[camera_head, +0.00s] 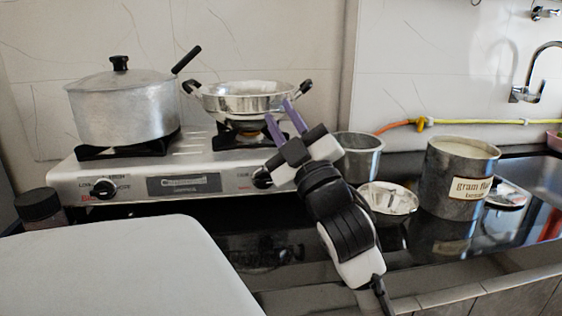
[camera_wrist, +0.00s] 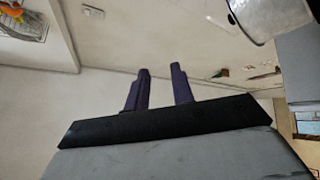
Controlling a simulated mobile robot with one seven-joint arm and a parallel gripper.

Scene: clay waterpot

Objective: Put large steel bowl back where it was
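A shiny steel bowl (camera_head: 388,199) sits on the dark counter right of the stove, just right of my arm. A wider two-handled steel pan (camera_head: 245,100) rests on the right burner. I cannot tell for certain which of these is the large steel bowl. My gripper (camera_head: 277,109) is raised in front of the pan, its purple fingers pointing up and left. In the wrist view the fingers (camera_wrist: 160,69) stand apart with nothing between them. Whether they touch the pan is unclear.
A lidded pot (camera_head: 122,106) stands on the left burner of the stove (camera_head: 150,178). A steel tumbler (camera_head: 359,156) stands behind my arm. A labelled canister (camera_head: 457,180) stands on the right. A yellow hose (camera_head: 465,121) runs along the wall. Dark counter is open in front of the stove.

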